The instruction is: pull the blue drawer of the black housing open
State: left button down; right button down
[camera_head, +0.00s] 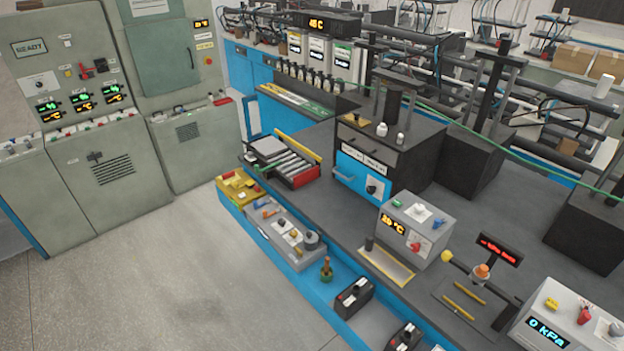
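The black housing (398,172) stands on the dark bench near the middle of the view. Its blue drawer (362,178) is in the lower front, with a bar handle on the left and a black knob on a white plate at the right. The drawer front looks flush with the housing. Above it are a white label strip and a grey drawer front (366,147). Neither of my grippers is in view.
A grey box with an orange display (411,232) stands right of the drawer on the bench (322,220). A roller tray (285,165) lies to the left. A green cable (470,130) passes behind. Grey floor (170,270) is clear in front.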

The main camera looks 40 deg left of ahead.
aim_at(357, 177)
jog(key=u, duration=1.15)
jog(key=z, duration=0.35)
